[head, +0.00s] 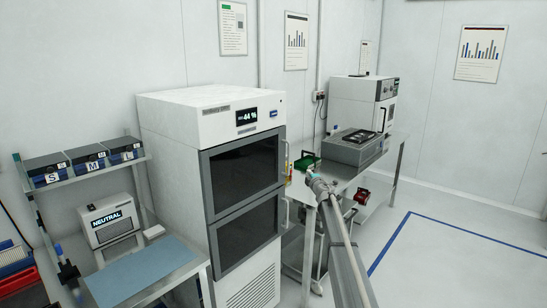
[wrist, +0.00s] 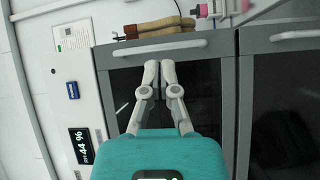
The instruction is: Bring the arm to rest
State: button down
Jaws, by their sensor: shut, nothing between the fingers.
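My gripper (wrist: 159,68) shows in the wrist view with its two pale fingers together, shut and empty. It is in front of the dark upper door (wrist: 200,85) of the tall cabinet, near the door handle (wrist: 160,47); I cannot tell the exact gap. In the head view my arm (head: 345,250) reaches up from the lower right to a joint beside the cabinet's right side. The gripper itself cannot be made out clearly there.
The white cabinet (head: 190,115) with a "44 %" display stands mid-left, doors shut. Right of it, a metal table (head: 335,183) carries a grey device (head: 358,150) and green tray (head: 307,162). A shelf rack (head: 95,172) is left. Open floor (head: 440,265) lies right.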

jog(key=s+d+f+m+g+h, duration=0.25)
jog(key=s+m, duration=0.25)
jog(key=s, duration=0.4)
jog(key=s+d+f+m+g+h, duration=0.25)
jog(key=s+m+h, duration=0.2)
jog(key=s, duration=0.35)
jog(key=s+d+f+m+g+h, duration=0.2)
jog(key=s+d+f+m+h, duration=0.15)
jog(key=s+m, duration=0.4)
jog(key=s+a+f+g+y, duration=0.2)
jog(key=s+a+f+g, duration=0.1)
jog(key=s, duration=0.9)
jog(key=s+a+f+m+g+y, duration=0.1)
jog(key=s+a+f+g, duration=0.3)
jog(key=s, duration=0.8)
jog(key=s+a+f+m+g+y, duration=0.1)
jog(key=s+a+f+g+y, duration=0.2)
jog(key=s, duration=1)
jog(key=shift+a+f+g+y, duration=0.25)
jog(key=shift+f+g+y, duration=0.05)
jog(key=shift+g+y, duration=0.2)
